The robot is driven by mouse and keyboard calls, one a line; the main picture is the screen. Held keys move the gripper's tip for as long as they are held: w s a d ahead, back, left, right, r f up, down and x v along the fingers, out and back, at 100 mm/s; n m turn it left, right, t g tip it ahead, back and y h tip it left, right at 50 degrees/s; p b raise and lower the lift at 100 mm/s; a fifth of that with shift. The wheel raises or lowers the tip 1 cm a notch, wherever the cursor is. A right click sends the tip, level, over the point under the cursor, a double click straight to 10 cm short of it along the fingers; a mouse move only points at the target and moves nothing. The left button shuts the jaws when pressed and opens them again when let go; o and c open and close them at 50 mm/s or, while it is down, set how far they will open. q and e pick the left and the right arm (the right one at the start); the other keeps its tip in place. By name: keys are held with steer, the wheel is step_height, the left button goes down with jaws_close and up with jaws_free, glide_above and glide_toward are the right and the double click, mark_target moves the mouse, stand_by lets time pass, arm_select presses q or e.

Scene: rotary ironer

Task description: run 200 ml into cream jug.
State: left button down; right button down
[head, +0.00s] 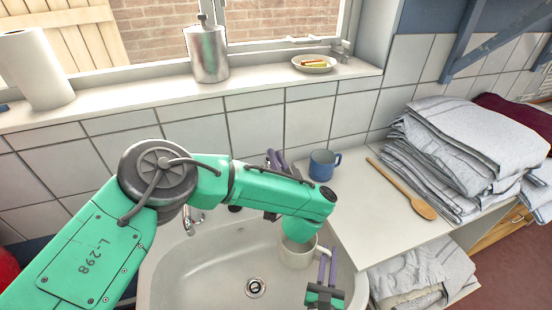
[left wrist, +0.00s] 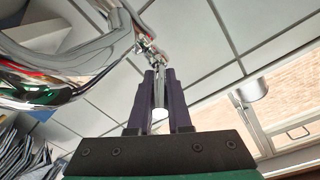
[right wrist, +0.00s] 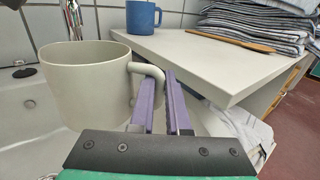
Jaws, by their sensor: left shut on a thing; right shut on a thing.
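The cream jug (head: 297,255) is upright over the right side of the sink basin, partly hidden under my left forearm in the head view. It fills the left of the right wrist view (right wrist: 90,95). My right gripper (head: 327,255) is shut on its handle (right wrist: 150,72). My left gripper (head: 275,157), mostly hidden behind its arm, is shut on a thin chrome lever (left wrist: 160,92), seen in the left wrist view. Shiny chrome tap parts (left wrist: 70,55) are beside it. No water stream is visible, and the water level in the jug cannot be seen.
The white sink (head: 215,265) has a drain (head: 255,287). On the counter at right are a blue mug (head: 322,163), a wooden spoon (head: 405,190) and folded cloths (head: 455,140). A metal canister (head: 207,55), paper roll (head: 38,70) and soap dish (head: 314,64) stand on the sill.

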arm_select(q)
steer(key=shift+s+a+f, duration=0.1)
steer(key=shift+f, duration=0.25)
steer(key=shift+w+d+r+n+g+y, duration=0.2)
steer(key=shift+n+g+y, duration=0.35)
steer(key=shift+n+y, duration=0.4)
steer(key=shift+w+d+f+n+g+y, duration=0.1)
steer(key=shift+d+n+g+y, duration=0.15)
steer(key=shift+n+g+y, duration=0.7)
steer(key=shift+m+t, duration=0.3)
steer(key=shift+t, duration=0.1)
steer(key=c, duration=0.9)
jaws_free()
steer(key=shift+o, duration=0.2)
steer(key=shift+w+a, duration=0.1)
steer(key=shift+a, duration=0.05)
steer(key=v, duration=1.2)
